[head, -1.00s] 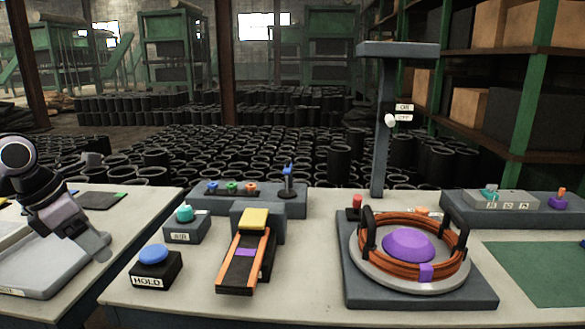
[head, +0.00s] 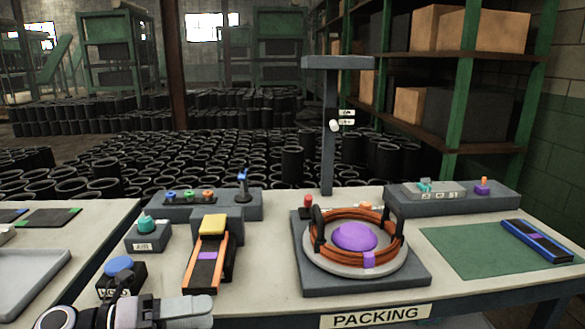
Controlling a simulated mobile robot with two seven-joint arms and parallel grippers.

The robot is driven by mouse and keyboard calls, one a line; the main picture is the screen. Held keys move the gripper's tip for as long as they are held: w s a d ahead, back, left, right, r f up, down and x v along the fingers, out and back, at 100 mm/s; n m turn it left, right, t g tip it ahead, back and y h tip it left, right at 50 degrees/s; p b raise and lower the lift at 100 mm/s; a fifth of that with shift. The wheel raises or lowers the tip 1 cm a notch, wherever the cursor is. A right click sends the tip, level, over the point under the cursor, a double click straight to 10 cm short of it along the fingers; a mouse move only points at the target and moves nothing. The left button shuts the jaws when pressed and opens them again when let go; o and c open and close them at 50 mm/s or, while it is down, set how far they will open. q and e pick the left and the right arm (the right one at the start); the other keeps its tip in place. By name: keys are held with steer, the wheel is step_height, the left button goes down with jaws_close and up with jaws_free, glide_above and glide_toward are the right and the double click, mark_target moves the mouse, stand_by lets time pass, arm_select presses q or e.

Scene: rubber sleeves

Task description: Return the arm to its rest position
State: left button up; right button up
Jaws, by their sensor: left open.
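My left arm comes in low at the lower left of the head view. Its gripper (head: 188,312) lies roughly level in front of the workbench (head: 262,290), pointing right, and it holds nothing that I can see. It overlaps the lower part of the blue-topped HOLD button box (head: 121,279) in the picture; whether it touches the box I cannot tell. The gap between its fingers is hard to see from this side. My right gripper is not in view.
A small orange-edged ramp (head: 206,268) stands right of the button box. A round fixture with orange rings and a purple dome (head: 354,237) sits mid-bench. A blue strip (head: 537,241) lies on a green mat (head: 463,251) at right. A grey tray (head: 30,272) is at left.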

arm_select(q)
steer(key=s+a+f+n+t+y+p, duration=0.2)
steer(key=s+f+n+y, duration=0.5)
steer(key=f+n, duration=0.4)
steer(key=s+a+f+n+t+y+p, duration=0.1)
steer(key=s+f+n+y, duration=0.6)
steer(key=n, duration=1.6)
steer(key=s+f+t+p, duration=0.1)
steer(key=s+f, duration=0.2)
steer(key=f, duration=0.1)
steer(key=shift+a+f+n+t+p, duration=0.15)
steer(key=shift+a+n+t+p, duration=0.15)
steer(key=shift+a+n+p, duration=0.1)
